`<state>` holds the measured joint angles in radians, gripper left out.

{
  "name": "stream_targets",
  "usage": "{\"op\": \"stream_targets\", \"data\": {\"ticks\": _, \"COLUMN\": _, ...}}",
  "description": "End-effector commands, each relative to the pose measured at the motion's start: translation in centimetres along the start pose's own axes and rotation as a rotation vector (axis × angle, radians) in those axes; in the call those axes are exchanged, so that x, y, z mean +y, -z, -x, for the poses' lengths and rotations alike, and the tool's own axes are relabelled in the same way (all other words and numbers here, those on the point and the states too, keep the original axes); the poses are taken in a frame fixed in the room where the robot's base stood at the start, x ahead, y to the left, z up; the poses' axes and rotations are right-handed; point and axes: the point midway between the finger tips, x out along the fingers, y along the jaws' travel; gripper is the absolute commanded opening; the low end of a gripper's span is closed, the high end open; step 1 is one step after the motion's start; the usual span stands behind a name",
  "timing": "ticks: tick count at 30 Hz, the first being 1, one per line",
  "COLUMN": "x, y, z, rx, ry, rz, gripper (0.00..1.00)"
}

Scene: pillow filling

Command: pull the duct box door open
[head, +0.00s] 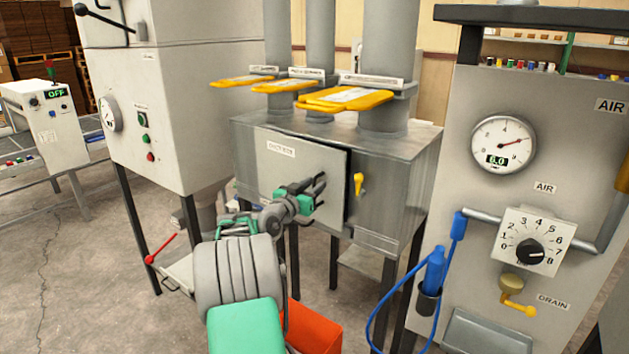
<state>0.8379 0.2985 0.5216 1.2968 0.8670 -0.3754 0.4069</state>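The duct box (395,185) is a grey metal cabinet on legs in the middle of the head view, under three vertical pipes. Its door (290,165) is a flat grey panel with a "DUCT BOX" label on the front. A dark gap runs along the door's right edge, so the door looks slightly ajar or set proud of the box. My gripper (319,188) is at the right part of the door, very close to its face. No handle shows clearly; the gripper may cover it. I cannot tell whether the fingers are closed on anything.
A yellow latch or valve handle (359,183) sits right of the door. Yellow slide gates (345,98) jut out above the box. A grey air panel (500,190) stands close on the right, a white machine (165,110) on the left. An orange bin (312,328) lies below my arm.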

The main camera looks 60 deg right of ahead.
Motion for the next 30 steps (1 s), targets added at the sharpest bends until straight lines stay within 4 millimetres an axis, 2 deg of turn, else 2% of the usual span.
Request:
{"op": "stream_targets", "data": {"ticks": 3, "x": 0.01, "y": 0.07, "z": -0.77, "rx": 0.000, "ry": 0.000, "rz": 0.000, "gripper": 0.32}}
{"op": "stream_targets", "data": {"ticks": 9, "x": -0.04, "y": 0.01, "z": -0.78, "rx": 0.000, "ry": 0.002, "rz": 0.000, "gripper": 0.32}}
{"op": "stream_targets", "data": {"ticks": 21, "x": -0.05, "y": 0.01, "z": -0.74, "rx": -0.001, "ry": 0.002, "rz": 0.000, "gripper": 0.00}}
{"op": "stream_targets", "data": {"ticks": 30, "x": -0.05, "y": 0.01, "z": -0.74, "rx": -0.001, "ry": 0.002, "rz": 0.000, "gripper": 0.00}}
